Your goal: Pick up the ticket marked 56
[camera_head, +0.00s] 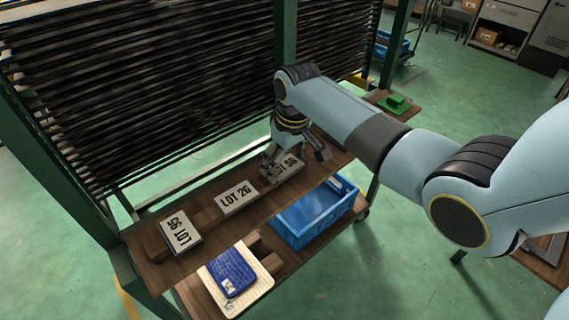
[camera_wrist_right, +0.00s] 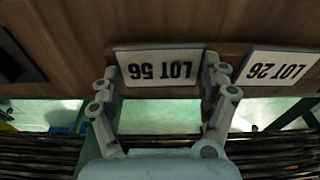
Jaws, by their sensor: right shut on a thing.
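The ticket marked LOT 56 (camera_head: 290,166) is a white plate with black lettering at the right end of the row on the brown shelf. In the right wrist view this ticket (camera_wrist_right: 160,66) reads upside down between the fingers. My right gripper (camera_head: 293,160) is shut on it, one finger at each side edge; the gripper covers part of the lettering in the head view. The LOT 26 ticket (camera_head: 238,197) lies just to its left, and shows at the right in the wrist view (camera_wrist_right: 274,70). My left gripper is not in view.
Another LOT ticket (camera_head: 181,234), lettering turned over, lies at the shelf's left end. Below are a blue crate (camera_head: 316,213) and a blue item (camera_head: 231,271) on a pale board. A dark slatted rack (camera_head: 150,90) stands behind the shelf. A green object (camera_head: 396,102) sits farther right.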

